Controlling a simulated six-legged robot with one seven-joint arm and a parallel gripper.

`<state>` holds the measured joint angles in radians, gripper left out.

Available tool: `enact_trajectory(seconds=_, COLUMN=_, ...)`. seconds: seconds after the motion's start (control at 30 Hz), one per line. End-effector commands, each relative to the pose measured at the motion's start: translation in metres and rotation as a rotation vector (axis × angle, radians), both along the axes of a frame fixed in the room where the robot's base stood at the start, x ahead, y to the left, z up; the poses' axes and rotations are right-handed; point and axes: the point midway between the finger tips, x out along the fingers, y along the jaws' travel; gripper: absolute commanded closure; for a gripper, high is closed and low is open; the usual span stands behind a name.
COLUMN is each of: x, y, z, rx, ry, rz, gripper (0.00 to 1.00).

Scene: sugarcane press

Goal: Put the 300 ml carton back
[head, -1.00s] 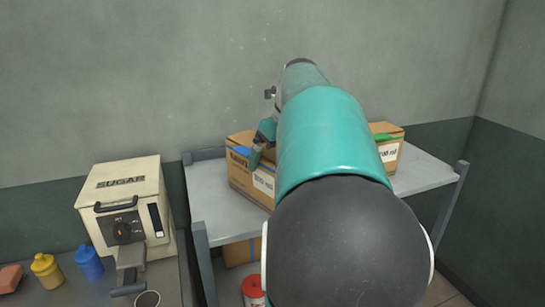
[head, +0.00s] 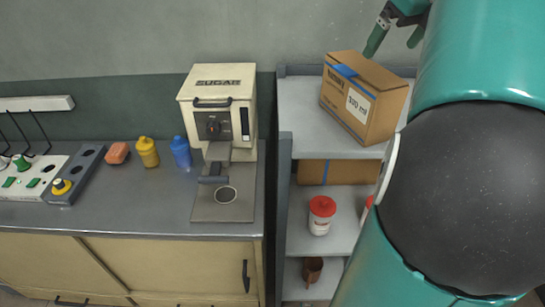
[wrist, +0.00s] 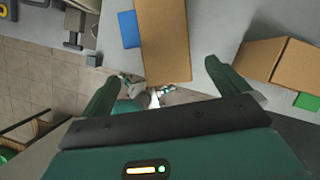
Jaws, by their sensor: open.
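The carton (head: 350,98) is a brown box with blue tape and a label that seems to read 300 ml. It sits on the shelf unit's top board (head: 300,110), turned at an angle. My gripper (head: 396,42) is open and empty, above the carton's far right side in the head view. In the wrist view the carton (wrist: 165,45) shows between the open fingers of my gripper (wrist: 158,70), beyond them, with no clear contact. A second carton with green tape (wrist: 287,62) stands to its right there; my arm hides that area in the head view.
Lower shelves hold another brown box (head: 340,172) and a white tub with a red lid (head: 321,214). A sugar machine (head: 218,100) stands on the counter (head: 130,205) at left, beside blue (head: 181,153) and yellow (head: 147,152) bottles. The top board's left end is clear.

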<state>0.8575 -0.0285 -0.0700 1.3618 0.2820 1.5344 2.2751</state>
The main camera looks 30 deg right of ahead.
Motion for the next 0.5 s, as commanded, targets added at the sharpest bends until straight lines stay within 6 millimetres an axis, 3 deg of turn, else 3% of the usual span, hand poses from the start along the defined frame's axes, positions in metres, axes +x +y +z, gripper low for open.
enact_trajectory(seconds=0.27, x=0.023, y=0.109, z=-0.043, rx=-0.295, ry=0.025, rz=0.730, gripper=0.00)
enact_trajectory(seconds=0.5, x=0.013, y=0.211, z=-0.103, rx=-0.641, ry=0.041, rz=1.523, gripper=0.00)
